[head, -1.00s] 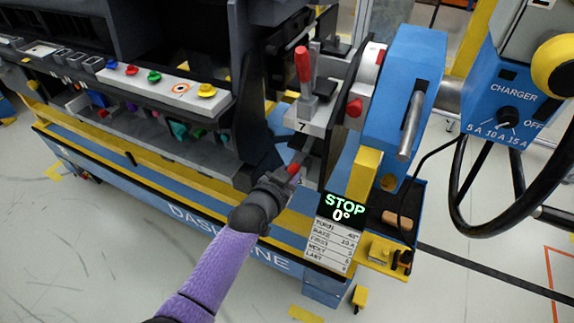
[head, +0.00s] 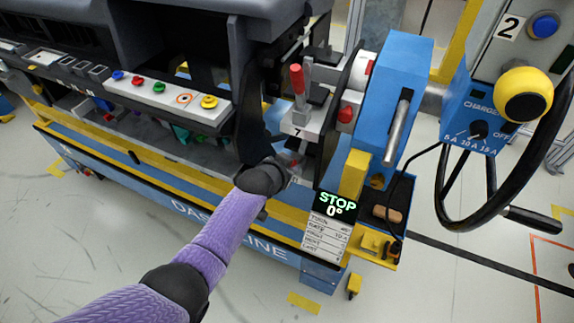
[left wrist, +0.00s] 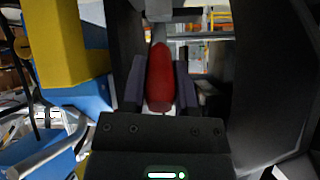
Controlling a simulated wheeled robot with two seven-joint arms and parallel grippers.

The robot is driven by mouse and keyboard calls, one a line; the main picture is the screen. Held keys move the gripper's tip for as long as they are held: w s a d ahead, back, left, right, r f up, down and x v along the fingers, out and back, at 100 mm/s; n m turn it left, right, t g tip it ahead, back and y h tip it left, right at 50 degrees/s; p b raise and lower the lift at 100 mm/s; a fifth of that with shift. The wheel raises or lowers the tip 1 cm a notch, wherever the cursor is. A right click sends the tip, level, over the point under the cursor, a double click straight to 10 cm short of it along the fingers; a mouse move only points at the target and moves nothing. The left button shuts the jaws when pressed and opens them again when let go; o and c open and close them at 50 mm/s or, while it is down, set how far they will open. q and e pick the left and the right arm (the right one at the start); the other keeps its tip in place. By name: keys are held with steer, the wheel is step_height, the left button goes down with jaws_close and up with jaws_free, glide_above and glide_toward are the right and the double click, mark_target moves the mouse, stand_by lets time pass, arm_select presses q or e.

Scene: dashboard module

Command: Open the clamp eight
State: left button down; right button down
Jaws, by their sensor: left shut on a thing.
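In the left wrist view a red clamp handle (left wrist: 160,78) stands between my two dark fingers, and my left gripper (left wrist: 161,88) is shut on it. In the head view my left gripper (head: 288,175) reaches in below the clamp marked 7, near the right end of the dashboard module. There my wrist hides the held handle, and I can read no number 8 on it. The clamp marked 7 (head: 302,118) has its red handle (head: 296,78) upright, clear of my gripper. My right gripper is in neither view.
A blue housing (head: 393,115) with a grey bar stands right of the clamps. Below is a display (head: 338,205) reading STOP 0°. A blue charger box (head: 478,115) and a black handwheel (head: 563,135) are at the right. A yellow post (left wrist: 52,45) is close in the wrist view.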

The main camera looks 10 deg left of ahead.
arm_select(q)
steer(key=shift+r, duration=0.15)
steer(key=shift+c, duration=2)
jaws_free()
steer(key=p+v, duration=0.6)
steer(key=v, duration=0.3)
steer(key=shift+s, duration=0.35)
steer(key=shift+a+r, duration=0.1)
steer(key=shift+r, duration=0.05)
